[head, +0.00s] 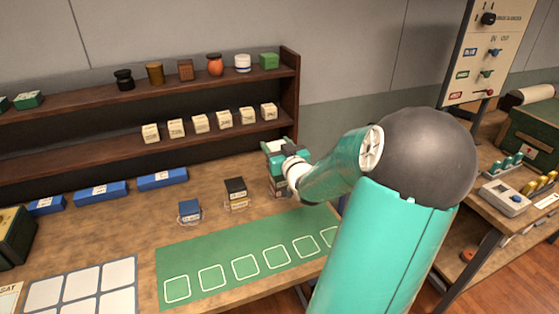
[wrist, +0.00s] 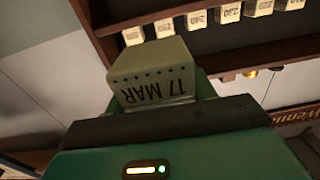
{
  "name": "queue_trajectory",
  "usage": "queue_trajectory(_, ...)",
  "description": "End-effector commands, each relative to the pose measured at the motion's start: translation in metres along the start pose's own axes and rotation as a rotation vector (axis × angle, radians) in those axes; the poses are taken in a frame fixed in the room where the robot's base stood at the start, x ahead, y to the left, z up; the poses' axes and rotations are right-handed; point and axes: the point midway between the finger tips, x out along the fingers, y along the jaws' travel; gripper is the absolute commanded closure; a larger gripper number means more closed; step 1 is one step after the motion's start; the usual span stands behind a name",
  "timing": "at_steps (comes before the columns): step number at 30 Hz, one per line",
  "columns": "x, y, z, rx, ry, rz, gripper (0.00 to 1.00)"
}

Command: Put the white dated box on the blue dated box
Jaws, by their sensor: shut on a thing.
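My gripper (head: 277,162) is over the right part of the wooden table, shut on a cream-white box. The white dated box (wrist: 152,72) fills the upper middle of the wrist view, its printed "17 MAR" face upside down. In the head view my gripper and arm mostly hide it. The blue dated box (head: 189,210) stands on the table to the left of my gripper, near the back edge of the green mat, with a pale label on its front. The two boxes are well apart.
A black box on a pale one (head: 235,191) stands between my gripper and the blue box. The green mat (head: 205,250) has several white outlined squares. Long blue holders (head: 162,179) lie behind. A dark shelf (head: 210,145) holds several cream boxes.

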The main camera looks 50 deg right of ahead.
Motion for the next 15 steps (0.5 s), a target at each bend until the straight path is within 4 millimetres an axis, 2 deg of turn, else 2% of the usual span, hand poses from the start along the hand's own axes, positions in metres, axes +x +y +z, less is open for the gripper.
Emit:
queue_trajectory(9, 0.028, 0.017, 0.038, 0.005, 0.0, 0.0, 0.7)
queue_trajectory(15, 0.038, 0.023, 0.051, 0.002, 0.0, 0.001, 0.7)
